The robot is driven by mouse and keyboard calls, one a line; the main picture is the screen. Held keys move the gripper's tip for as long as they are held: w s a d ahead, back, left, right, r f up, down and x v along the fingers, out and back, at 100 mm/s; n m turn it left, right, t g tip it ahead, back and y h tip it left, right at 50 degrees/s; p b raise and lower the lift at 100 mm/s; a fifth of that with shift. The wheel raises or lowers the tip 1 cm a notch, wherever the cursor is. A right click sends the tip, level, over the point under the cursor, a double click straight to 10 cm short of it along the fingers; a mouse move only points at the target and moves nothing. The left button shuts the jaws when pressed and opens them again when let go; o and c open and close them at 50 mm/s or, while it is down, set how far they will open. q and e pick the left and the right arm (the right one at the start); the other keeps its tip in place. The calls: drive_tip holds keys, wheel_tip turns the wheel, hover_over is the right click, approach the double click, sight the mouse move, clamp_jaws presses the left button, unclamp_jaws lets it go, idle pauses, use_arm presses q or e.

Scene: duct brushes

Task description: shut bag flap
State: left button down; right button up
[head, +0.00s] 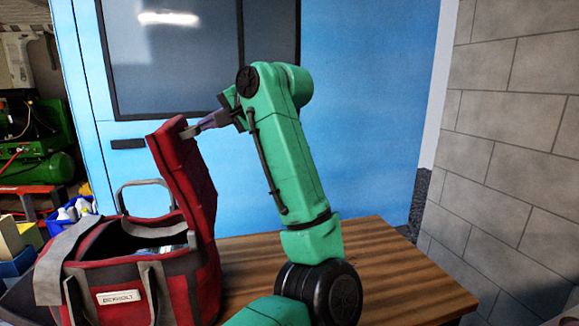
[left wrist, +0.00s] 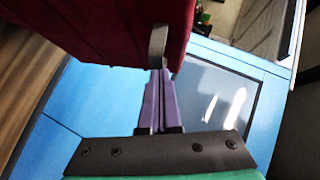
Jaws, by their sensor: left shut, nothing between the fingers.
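A red bag (head: 188,282) with grey trim stands on the left part of the wooden table, its top open. Its red flap (head: 188,172) stands up nearly vertical along the bag's right side, leaning slightly left at the top. My left gripper (head: 190,131) is shut and empty, with its tips at the upper edge of the flap. In the left wrist view the flap (left wrist: 110,25) fills the top, and the shut fingertips (left wrist: 158,48) overlap its edge; I cannot tell whether they touch it. My right gripper is not in view.
The wooden table (head: 385,270) is bare to the right of the bag, beneath my arm. A grey bag handle (head: 143,184) stands up behind the opening. A blue bin (head: 62,218) with bottles is at the left. A blue panel stands behind, a block wall right.

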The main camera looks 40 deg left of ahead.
sight(171, 123)
use_arm(q)
drive_tip(key=s+a, duration=0.1)
drive_tip(key=s, duration=0.1)
drive_tip(key=s+a+n+t+h, duration=0.1)
drive_tip(key=s+a, duration=0.1)
drive_tip(key=s+a+n+h, duration=0.1)
drive_tip(key=s, duration=0.1)
drive_tip(key=shift+s+a+f+t, duration=0.2)
drive_tip(key=shift+a+t, duration=0.1)
drive_tip(key=shift+t, duration=0.1)
drive_tip(key=s+a+f+n+t+h, duration=0.4)
drive_tip(key=s+a+f, duration=0.5)
drive_tip(key=s+f, duration=0.5)
drive_tip(key=t+h, duration=0.1)
drive_tip(key=t, duration=0.1)
drive_tip(key=shift+a+f+n+t+h+b, duration=0.15)
drive_tip(key=shift+a+n+t+h+b, duration=0.15)
drive_tip(key=shift+a+t+h+b, duration=0.1)
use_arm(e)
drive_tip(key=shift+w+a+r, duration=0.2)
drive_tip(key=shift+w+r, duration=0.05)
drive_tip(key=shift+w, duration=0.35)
use_arm(q)
drive_tip(key=shift+f, duration=0.1)
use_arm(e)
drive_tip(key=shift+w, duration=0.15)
